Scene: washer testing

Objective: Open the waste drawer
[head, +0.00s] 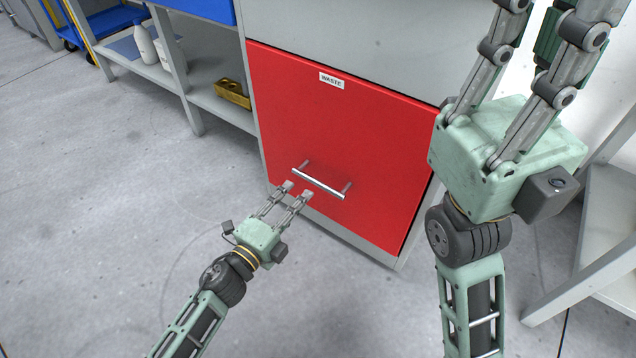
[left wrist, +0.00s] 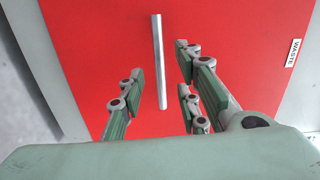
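The waste drawer (head: 340,130) has a red front with a white label reading "WASTE" (head: 331,81). It looks closed, its front in line with the grey cabinet. A silver bar handle (head: 318,184) sits low on the front. My left gripper (head: 296,191) is open, just in front of the handle's left end. In the left wrist view the handle (left wrist: 159,62) lies between the spread fingers, and no contact shows. My right gripper stands large and raised at the right of the head view, pointing up; its fingertips are cut off by the top edge.
An open shelf unit with a yellow box (head: 232,93) and a white bottle (head: 145,43) stands left of the cabinet. A grey table frame (head: 590,270) is at the right. The concrete floor (head: 110,190) in front is clear.

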